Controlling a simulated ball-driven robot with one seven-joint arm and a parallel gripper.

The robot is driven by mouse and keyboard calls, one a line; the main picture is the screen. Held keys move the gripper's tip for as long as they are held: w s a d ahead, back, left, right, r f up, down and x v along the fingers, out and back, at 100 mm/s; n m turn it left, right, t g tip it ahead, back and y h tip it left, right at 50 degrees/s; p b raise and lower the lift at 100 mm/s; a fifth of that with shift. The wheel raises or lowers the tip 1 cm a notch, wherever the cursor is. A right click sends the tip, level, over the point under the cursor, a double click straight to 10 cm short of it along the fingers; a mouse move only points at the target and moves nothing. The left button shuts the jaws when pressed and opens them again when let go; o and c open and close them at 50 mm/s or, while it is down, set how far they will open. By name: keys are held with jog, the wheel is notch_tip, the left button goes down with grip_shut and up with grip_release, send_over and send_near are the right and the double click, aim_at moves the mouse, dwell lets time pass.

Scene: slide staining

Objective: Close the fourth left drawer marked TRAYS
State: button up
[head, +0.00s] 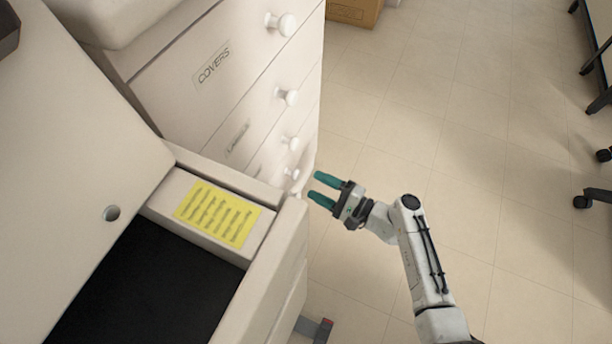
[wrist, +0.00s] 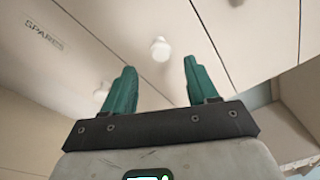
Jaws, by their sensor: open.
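In the head view a white bank of drawers (head: 160,90) stands at upper left, with a label reading COVERS and several round knobs down its front. The TRAYS marking is not readable in either view. An open drawer (head: 272,262) juts out at lower left, with a dark inside and a yellow printed card; its front face and any label are hidden. My gripper (head: 318,185) is open and empty, just right of the lower knobs. In the wrist view a white knob (wrist: 160,48) shows between the open fingers, apart from them as far as I can tell.
A light worktop (head: 60,150) with a round hole covers the left side. A cardboard box (head: 354,11) stands on the floor at the top. Dark castors (head: 582,201) show at the right edge. The tiled floor between is clear. A label reading SPARES (wrist: 43,36) shows in the wrist view.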

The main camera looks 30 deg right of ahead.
jog(key=shift+p+v, duration=0.35)
jog(key=shift+v, duration=1.8)
jog(key=s+a+f+n+g, duration=0.2)
jog(key=s+a+n+g, duration=0.4)
jog(key=s+n+g, duration=0.55)
jog(key=s+d+r+n+g+h, duration=0.3)
jog(key=s+d+r+n+h, duration=0.3)
jog(key=s+d+r+h, duration=0.3)
notch_tip(320, 180, up, 35)
jog(key=p, duration=3.5)
jog(key=shift+w+a, duration=0.25)
jog(key=shift+m, duration=0.25)
